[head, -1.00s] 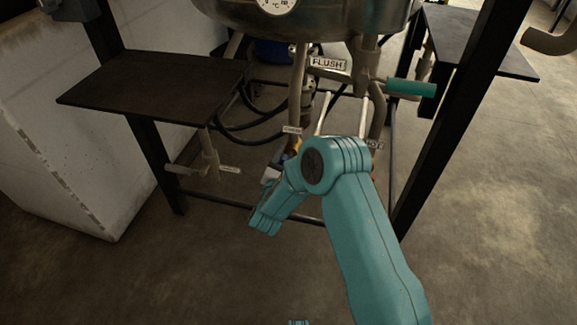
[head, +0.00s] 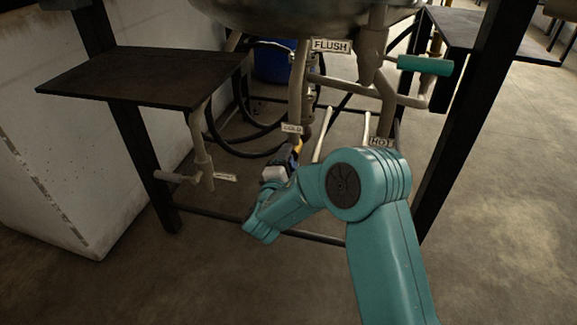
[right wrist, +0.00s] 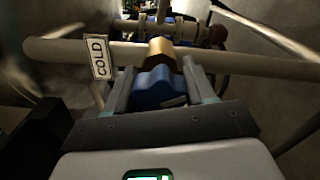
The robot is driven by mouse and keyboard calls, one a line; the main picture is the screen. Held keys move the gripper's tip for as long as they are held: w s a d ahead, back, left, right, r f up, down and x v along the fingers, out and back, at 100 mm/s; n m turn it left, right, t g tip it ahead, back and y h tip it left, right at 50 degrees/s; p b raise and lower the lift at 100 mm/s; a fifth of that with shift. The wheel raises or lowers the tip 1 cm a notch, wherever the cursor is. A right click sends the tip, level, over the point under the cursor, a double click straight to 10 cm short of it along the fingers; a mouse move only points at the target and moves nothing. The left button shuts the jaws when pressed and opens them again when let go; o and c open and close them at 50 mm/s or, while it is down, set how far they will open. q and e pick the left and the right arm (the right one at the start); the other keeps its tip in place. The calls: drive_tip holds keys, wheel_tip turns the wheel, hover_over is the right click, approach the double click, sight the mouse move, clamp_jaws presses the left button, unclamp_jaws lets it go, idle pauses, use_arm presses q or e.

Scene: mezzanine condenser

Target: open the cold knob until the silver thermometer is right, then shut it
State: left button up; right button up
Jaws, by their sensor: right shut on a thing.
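The blue cold knob (right wrist: 160,90) sits on a brass stem (right wrist: 164,52) on a pale pipe, beside a white COLD tag (right wrist: 98,58). My right gripper (right wrist: 162,92) is shut on the knob, one finger on each side. In the head view the COLD tag (head: 291,128) hangs just above my right gripper (head: 292,160), and my forearm and wrist hide part of the knob area. No thermometer face shows now; only the underside of the metal vessel (head: 300,15) is in view. My left gripper is out of view.
A FLUSH tag (head: 331,46) and a teal-handled lever (head: 425,64) are above right. A HOT tag (head: 381,142) is partly behind my arm. A dark shelf (head: 145,75) and black frame legs (head: 150,170) stand left. The floor at right is open.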

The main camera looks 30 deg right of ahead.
drive_tip(key=m, duration=0.5)
drive_tip(key=shift+a+f+m, duration=0.1)
drive_tip(key=shift+a+m, duration=0.05)
drive_tip(key=shift+m, duration=0.25)
drive_tip(key=shift+w, duration=0.1)
idle(0.3)
drive_tip(key=o, duration=1)
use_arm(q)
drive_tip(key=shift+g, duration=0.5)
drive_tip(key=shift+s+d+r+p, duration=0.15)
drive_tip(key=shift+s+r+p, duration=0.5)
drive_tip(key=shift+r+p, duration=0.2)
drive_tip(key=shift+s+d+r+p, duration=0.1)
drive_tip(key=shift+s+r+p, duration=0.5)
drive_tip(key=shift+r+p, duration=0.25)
use_arm(e)
drive_tip(key=shift+v, duration=8.2)
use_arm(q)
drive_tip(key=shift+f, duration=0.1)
